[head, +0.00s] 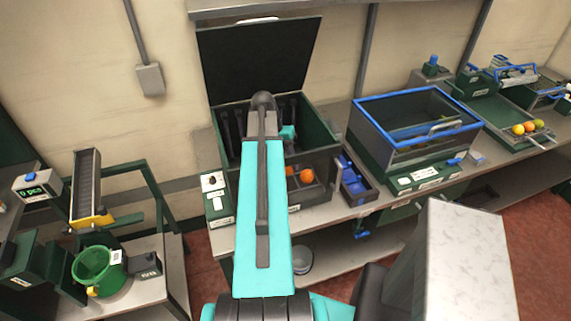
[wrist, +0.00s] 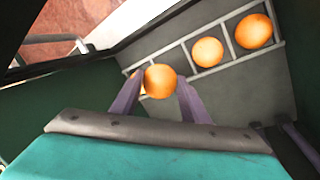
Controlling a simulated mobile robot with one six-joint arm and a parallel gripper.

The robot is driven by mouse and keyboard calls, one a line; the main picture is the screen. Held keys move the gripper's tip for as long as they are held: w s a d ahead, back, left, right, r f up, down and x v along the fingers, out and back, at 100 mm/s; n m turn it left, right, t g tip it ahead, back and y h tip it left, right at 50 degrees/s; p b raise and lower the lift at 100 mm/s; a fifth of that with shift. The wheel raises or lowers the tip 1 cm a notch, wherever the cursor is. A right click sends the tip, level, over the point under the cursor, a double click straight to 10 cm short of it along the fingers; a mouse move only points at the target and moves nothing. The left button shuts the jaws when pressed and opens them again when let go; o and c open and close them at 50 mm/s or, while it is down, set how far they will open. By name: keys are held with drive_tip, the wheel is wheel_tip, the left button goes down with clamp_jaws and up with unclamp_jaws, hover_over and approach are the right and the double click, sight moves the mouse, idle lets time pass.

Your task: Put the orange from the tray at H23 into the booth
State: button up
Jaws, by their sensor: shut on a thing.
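In the wrist view my gripper (wrist: 160,88) has its two purple-grey fingers closed on an orange (wrist: 160,80). The held orange is over a grey surface with a light slotted frame. A sliver of orange shows behind its left side; I cannot tell what it is. In the head view a dark green booth (head: 322,138) stands on the bench with its black lid raised. My arm reaches into it, and the gripper is hidden there. An orange (head: 308,174) shows at the front of the booth. I cannot make out an H23 label.
Two more oranges (wrist: 207,52) (wrist: 252,31) rest in the slotted frame. Green walls are close around the gripper. In the head view, a blue-rimmed clear-topped box (head: 362,118) stands to the right. A tray (head: 497,117) with several fruits is farther right. A green bucket (head: 100,270) is at left.

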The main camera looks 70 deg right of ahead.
drive_tip(key=shift+f+b, duration=1.85)
drive_tip(key=shift+f, duration=1.35)
drive_tip(key=shift+f, duration=0.45)
drive_tip(key=shift+s+a+f+b, duration=0.2)
drive_tip(key=shift+a+f+b, duration=0.1)
drive_tip(key=shift+f+b, duration=0.4)
drive_tip(key=o, duration=1.3)
drive_tip(key=shift+c, duration=0.2)
drive_tip(key=shift+w, duration=0.1)
drive_tip(key=shift+w+d+r+p, duration=0.1)
drive_tip(key=shift+w+r+p, duration=0.15)
drive_tip(key=shift+r+p, duration=0.35)
drive_tip(key=p+v, duration=0.1)
drive_tip(key=v, duration=0.1)
drive_tip(key=p+v, duration=0.1)
drive_tip(key=v, duration=0.1)
drive_tip(key=p+v, duration=0.1)
drive_tip(key=v, duration=0.1)
drive_tip(key=shift+s+d+r, duration=0.15)
drive_tip(key=shift+s, duration=0.2)
drive_tip(key=shift+w+r+p, duration=0.15)
drive_tip(key=shift+r+p, duration=0.25)
drive_tip(key=shift+r, duration=0.55)
